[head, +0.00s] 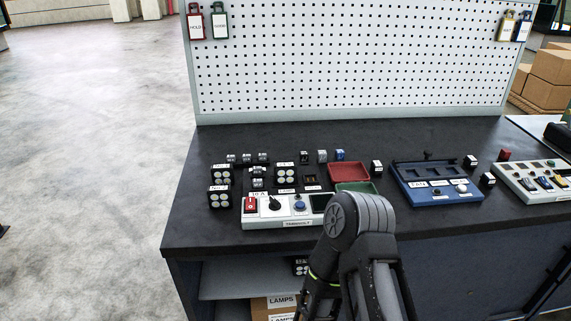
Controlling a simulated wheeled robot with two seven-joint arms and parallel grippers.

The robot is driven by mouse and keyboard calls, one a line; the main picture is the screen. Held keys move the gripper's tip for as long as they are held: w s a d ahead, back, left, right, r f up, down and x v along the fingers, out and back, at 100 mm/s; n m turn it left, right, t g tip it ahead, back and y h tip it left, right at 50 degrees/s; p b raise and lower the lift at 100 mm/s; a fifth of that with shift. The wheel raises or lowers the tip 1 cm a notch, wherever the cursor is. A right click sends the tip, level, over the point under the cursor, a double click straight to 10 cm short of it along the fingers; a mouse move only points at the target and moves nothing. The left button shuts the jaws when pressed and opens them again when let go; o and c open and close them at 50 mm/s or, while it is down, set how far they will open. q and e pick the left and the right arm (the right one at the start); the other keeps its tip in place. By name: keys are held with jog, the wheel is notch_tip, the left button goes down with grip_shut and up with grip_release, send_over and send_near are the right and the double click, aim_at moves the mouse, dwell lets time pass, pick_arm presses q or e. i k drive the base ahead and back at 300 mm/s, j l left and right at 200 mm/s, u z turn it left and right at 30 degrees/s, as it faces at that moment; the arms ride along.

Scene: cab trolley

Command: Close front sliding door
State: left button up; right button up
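The bench's front cabinet lies under the dark worktop. Its left bay is open, showing a grey shelf (235,279). A dark blue front panel (470,268) covers the front right of my arm; it looks like the sliding door, but its edges are partly hidden. A black bar (547,284) runs slanted near its right end; I cannot tell whether it is a handle. One arm of mine rises from the bottom, bends at a thick grey joint and goes down in front of the cabinet. Its gripper does not show, nor does the other arm.
A box labelled LAMPS (281,303) stands in the open bay. The worktop (215,152) carries a white control box (290,222), a red tray (348,173), a blue panel box (440,194) and several small parts. A pegboard (350,60) stands behind. Floor at left is clear.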

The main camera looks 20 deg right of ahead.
aim_at(465, 280)
jog(key=z, duration=2.1)
jog(key=i+j+z, duration=0.25)
jog(key=i, duration=0.2)
jog(key=z, duration=1.35)
